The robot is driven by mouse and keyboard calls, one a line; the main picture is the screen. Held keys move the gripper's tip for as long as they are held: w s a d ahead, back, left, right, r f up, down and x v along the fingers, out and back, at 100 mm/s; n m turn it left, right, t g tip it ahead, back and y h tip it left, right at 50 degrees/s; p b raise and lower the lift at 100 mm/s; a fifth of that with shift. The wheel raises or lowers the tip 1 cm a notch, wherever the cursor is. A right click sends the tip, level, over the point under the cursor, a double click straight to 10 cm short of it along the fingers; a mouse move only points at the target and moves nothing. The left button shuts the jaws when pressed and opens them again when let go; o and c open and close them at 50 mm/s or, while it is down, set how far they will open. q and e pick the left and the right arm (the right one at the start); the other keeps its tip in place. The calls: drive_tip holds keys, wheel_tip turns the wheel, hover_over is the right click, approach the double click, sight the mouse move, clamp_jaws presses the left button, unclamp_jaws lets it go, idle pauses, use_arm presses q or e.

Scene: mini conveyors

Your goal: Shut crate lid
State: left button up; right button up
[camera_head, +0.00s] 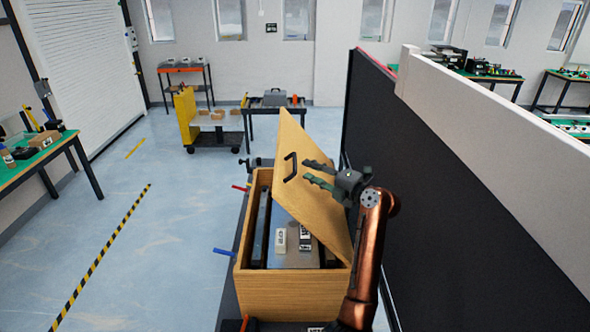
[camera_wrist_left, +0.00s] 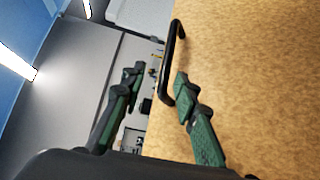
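The wooden crate (camera_head: 290,295) stands on a dark bench in the head view. Its lid (camera_head: 315,210) is raised and tilted up along the crate's right side, so the inside shows. A black handle (camera_head: 290,167) sits on the lid's face; it also shows in the left wrist view (camera_wrist_left: 168,62). My left gripper (camera_head: 306,170) is open and empty beside the lid, its fingertips close to the handle. In the left wrist view (camera_wrist_left: 156,80) one finger is by the handle and lid face. Whether it touches cannot be told. My right gripper is not in view.
Two small labelled boxes (camera_head: 280,240) lie inside the crate. A black partition (camera_head: 430,200) runs close along the right. A yellow cart (camera_head: 187,115) and another small table stand behind. A green-topped table (camera_head: 35,160) is at left; the floor between is clear.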

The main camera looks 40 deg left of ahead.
sight(295, 163)
use_arm(q)
drive_tip(key=a, duration=0.2)
drive_tip(key=w+a+f, duration=0.1)
drive_tip(key=a, duration=0.1)
drive_tip(key=a+p, duration=0.1)
drive_tip(key=a, duration=0.2)
drive_tip(key=shift+w+f, duration=0.15)
drive_tip(key=shift+f, duration=0.1)
drive_tip(key=shift+a, duration=0.4)
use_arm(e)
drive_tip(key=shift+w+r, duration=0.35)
use_arm(q)
clamp_jaws()
